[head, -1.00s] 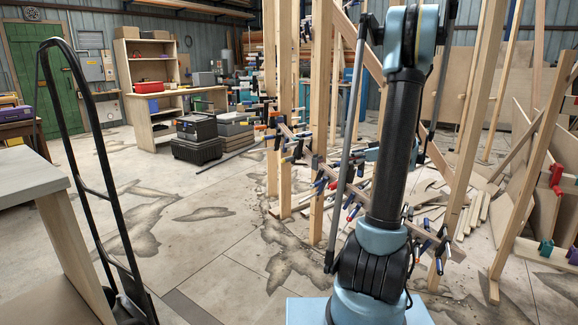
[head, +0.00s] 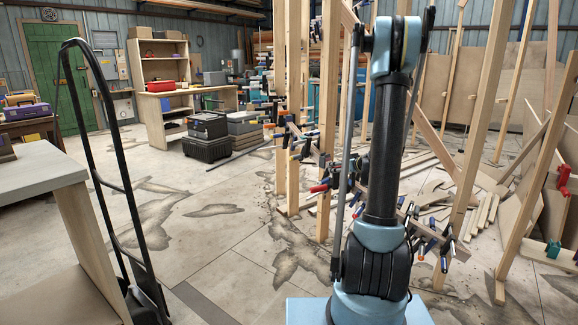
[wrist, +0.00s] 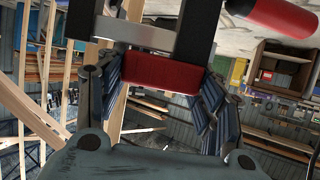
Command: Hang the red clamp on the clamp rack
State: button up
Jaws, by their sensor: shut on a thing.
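In the wrist view my gripper (wrist: 160,78) is shut on the red clamp (wrist: 160,73), whose red jaw block sits between the fingers. Its dark bar runs up out of the picture, and a thick red handle (wrist: 280,14) shows at the top right. In the head view a red handle (head: 318,188) shows left of my arm, beside the wooden posts; my gripper there is mostly hidden among dark parts. Several clamps with blue and red handles (head: 432,243) are fixed along the slanted curved stringer. I cannot clearly pick out the clamp rack.
Upright posts (head: 292,120) and slanted boards stand close around my arm. A black hand truck (head: 110,180) and a pale table (head: 45,178) are at the left. Toolboxes (head: 207,135) and a shelf unit (head: 160,85) stand behind. The left-middle floor is clear.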

jog(key=shift+m+t+h, duration=0.3)
jog(key=shift+m+h, duration=0.4)
jog(key=shift+w+a+f, duration=0.1)
jog(key=shift+w+a, duration=0.1)
jog(key=shift+a, duration=0.5)
jog(key=shift+w+a+f, duration=0.1)
jog(key=shift+w+a, duration=0.1)
jog(key=shift+a, duration=0.45)
jog(key=shift+w+a+f, duration=0.1)
jog(key=shift+w+a, duration=0.1)
jog(key=shift+a, duration=0.5)
jog(key=shift+r, duration=0.1)
